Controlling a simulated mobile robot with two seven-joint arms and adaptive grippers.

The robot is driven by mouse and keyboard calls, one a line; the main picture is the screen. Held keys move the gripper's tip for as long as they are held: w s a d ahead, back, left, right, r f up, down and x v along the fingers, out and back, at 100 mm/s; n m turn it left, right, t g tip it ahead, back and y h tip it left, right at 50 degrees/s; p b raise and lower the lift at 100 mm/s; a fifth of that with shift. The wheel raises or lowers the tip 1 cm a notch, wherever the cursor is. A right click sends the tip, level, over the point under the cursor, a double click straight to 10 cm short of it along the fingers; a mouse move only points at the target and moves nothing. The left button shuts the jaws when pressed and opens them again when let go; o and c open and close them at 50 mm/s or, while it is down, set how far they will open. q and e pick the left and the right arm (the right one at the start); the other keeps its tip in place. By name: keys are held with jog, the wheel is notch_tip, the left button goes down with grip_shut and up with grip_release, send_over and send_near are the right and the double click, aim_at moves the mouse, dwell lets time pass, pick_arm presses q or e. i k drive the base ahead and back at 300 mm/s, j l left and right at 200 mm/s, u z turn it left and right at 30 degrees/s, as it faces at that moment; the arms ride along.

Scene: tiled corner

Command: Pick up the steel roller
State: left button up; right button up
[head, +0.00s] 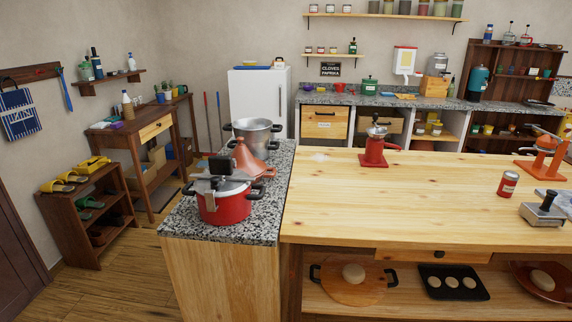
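A steel item with a dark knob or handle on top (543,212) sits on the wooden counter near the right edge of the head view. It is the only thing that could be the steel roller, but I cannot tell for sure from its shape. It rests flat on the wood, just below a small red can. Neither of my grippers is in view, and nothing is seen touching the steel item.
The wooden countertop (400,198) is mostly clear in the middle. A red can (508,184), a red hand-cranked device (374,150) and an orange device (541,160) stand on it. A red pot (226,206), a tagine and a steel pot (253,138) stand on the granite top at left.

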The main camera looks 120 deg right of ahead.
aim_at(531, 212)
jog(key=z, duration=5.55)
